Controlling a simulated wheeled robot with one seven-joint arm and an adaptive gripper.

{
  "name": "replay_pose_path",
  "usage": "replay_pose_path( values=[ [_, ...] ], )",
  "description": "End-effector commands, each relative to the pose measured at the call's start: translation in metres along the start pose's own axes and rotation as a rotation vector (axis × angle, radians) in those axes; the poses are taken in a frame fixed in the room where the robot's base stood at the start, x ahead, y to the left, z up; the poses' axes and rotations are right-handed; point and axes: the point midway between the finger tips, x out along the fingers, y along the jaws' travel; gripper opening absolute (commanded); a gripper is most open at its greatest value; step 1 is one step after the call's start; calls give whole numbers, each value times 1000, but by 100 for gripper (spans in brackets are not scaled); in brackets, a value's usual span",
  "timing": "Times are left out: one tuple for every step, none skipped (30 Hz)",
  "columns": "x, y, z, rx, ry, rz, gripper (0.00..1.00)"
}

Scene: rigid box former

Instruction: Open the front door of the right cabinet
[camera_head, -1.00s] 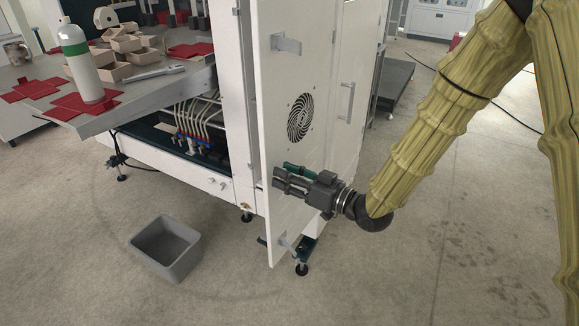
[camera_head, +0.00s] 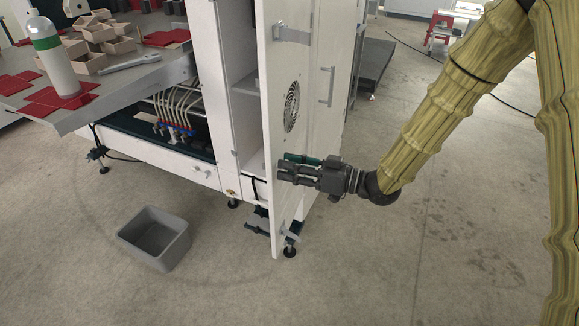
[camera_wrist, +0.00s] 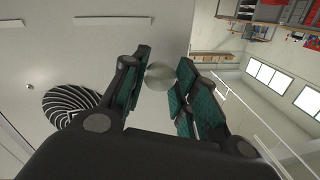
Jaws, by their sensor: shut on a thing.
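The right cabinet's white front door (camera_head: 268,120) stands ajar, with a round black vent (camera_head: 291,107) in its face. Shelves (camera_head: 247,84) show in the gap between the door and the cabinet frame (camera_head: 212,80). My gripper (camera_head: 282,170) is at the lower part of the door's outer face. In the wrist view, its green-padded fingers (camera_wrist: 159,88) are closed around a round pale knob (camera_wrist: 160,76), beside the vent (camera_wrist: 72,107). The fingers hide part of the knob; the knob is not clear in the head view.
A grey open bin (camera_head: 153,240) stands on the floor at lower left. A worktop (camera_head: 130,85) with a white-green bottle (camera_head: 54,60), red pieces and small boxes juts out left of the cabinet. Floor in front of the door and to the right is clear.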

Motion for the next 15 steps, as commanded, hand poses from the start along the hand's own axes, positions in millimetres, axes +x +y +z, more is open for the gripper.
replay_pose_path(
  values=[
    [0,2,-5,-5,8,4,0],
    [0,2,-5,-5,8,4,0],
    [0,2,-5,-5,8,4,31],
    [0,2,-5,-5,8,4,36],
    [0,2,-5,-5,8,4,42],
    [0,2,-4,-5,7,4,49],
    [0,2,-4,-4,6,3,52],
    [0,2,-4,-4,6,3,52],
    [0,2,-3,-4,5,3,52],
    [0,2,-3,-3,5,2,52],
    [0,1,-3,-3,4,2,52],
    [0,1,-2,-3,4,2,52],
    [0,1,-2,-2,4,2,52],
    [0,1,-2,-2,3,2,52],
    [0,1,-2,-2,3,2,52]
  ],
)
